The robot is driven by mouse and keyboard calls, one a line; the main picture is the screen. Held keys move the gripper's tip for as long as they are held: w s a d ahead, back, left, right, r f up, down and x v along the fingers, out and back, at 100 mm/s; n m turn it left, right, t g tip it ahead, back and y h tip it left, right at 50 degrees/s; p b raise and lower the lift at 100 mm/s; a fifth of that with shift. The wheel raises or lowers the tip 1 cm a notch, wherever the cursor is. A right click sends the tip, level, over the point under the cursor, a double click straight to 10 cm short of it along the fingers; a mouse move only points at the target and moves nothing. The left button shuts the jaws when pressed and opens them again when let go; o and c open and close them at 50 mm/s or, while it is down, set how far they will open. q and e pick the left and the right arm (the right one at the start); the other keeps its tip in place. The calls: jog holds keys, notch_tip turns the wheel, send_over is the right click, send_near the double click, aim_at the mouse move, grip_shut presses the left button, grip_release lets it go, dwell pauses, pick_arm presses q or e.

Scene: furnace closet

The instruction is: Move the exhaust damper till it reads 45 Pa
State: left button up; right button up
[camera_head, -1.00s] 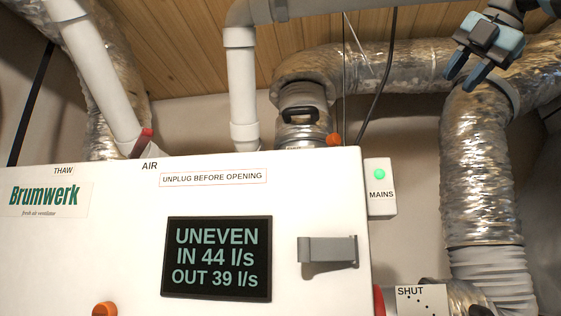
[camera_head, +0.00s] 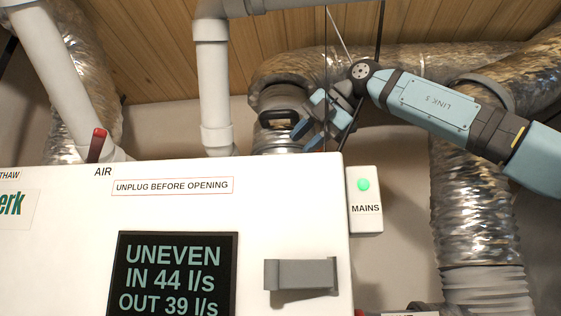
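The display (camera_head: 178,278) on the white ventilator cabinet reads UNEVEN, IN 44 l/s, OUT 39 l/s; no Pa value shows. A black loop handle (camera_head: 270,116) sits on the collar of the silver duct behind the cabinet. My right gripper (camera_head: 306,138) is just right of this handle in the picture, its blue fingers apart and pointing down-left, with nothing visible between them. I cannot tell whether it touches the handle. A red lever (camera_head: 97,145) stands at the white pipe on the left. No part is labelled as the exhaust damper. My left gripper is not in view.
The cabinet (camera_head: 60,260) fills the lower left, with a grey latch (camera_head: 302,274) on its front. A MAINS box (camera_head: 364,200) with a green light is on its right. A white pipe (camera_head: 212,90) rises left of the handle. A foil duct (camera_head: 478,225) stands at right.

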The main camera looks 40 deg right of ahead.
jog(key=p+x, duration=0.1)
jog(key=x, duration=0.5)
jog(key=shift+a, duration=0.15)
jog(key=shift+w+f, duration=0.3)
jog(key=shift+w, duration=0.2)
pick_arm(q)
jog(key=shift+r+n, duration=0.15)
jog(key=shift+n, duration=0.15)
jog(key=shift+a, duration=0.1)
pick_arm(e)
grip_shut()
jog(key=shift+s+f+b, duration=0.15)
jog(key=shift+f+b, duration=0.2)
jog(key=shift+b, duration=0.2)
jog(key=shift+f+t+y+b, duration=0.1)
jog(key=shift+t+y+b, duration=0.2)
jog(key=shift+t+b, duration=0.3)
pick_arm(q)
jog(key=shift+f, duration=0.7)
pick_arm(e)
jog(key=shift+r, duration=0.2)
